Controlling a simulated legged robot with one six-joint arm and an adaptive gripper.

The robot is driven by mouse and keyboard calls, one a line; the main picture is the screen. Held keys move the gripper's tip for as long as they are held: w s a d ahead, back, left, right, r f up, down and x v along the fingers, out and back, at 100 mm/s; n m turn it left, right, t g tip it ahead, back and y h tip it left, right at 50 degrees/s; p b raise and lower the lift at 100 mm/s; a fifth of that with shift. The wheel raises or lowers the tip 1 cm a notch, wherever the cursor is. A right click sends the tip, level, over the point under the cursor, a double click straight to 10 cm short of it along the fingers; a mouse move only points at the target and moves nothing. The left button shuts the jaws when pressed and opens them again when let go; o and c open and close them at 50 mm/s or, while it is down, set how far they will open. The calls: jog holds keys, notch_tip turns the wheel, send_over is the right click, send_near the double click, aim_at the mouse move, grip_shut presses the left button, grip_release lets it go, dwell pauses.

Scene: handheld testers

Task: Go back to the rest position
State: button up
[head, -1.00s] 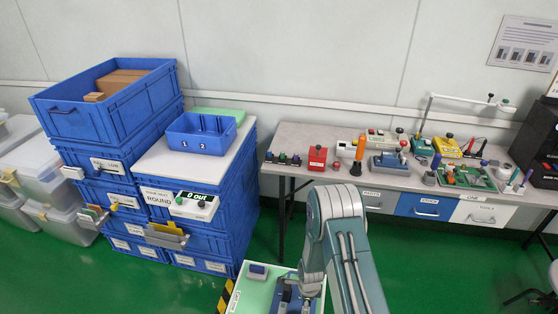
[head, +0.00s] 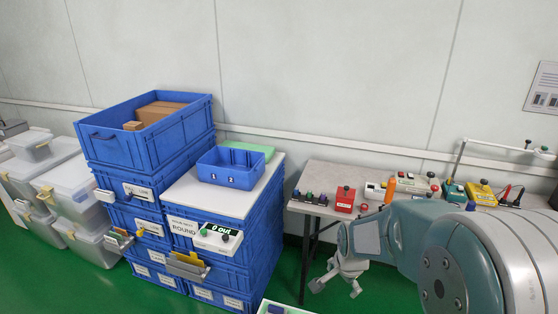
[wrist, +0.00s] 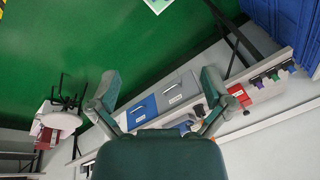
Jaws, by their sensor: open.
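My gripper (head: 336,288) hangs at the end of my folded arm in the head view, its two fingers spread and nothing between them. It is in the air in front of the workbench (head: 322,176), apart from everything around it. In the wrist view my gripper (wrist: 160,105) also shows open and empty, with green floor and the bench drawers behind it. My arm's large rounded links fill the lower right of the head view and hide much of the bench.
Stacked blue crates (head: 150,196) stand left of the bench, with a small blue bin (head: 230,168) on top. Clear lidded boxes (head: 70,190) stand farther left. A red tester (head: 345,199) is on the bench. A pale-topped surface (head: 285,308) barely shows at the bottom edge.

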jog(key=s+r+n+t, duration=0.2)
jog(key=s+r+n, duration=0.9)
jog(key=s+r, duration=0.6)
jog(key=s, duration=0.4)
jog(key=shift+t, duration=0.4)
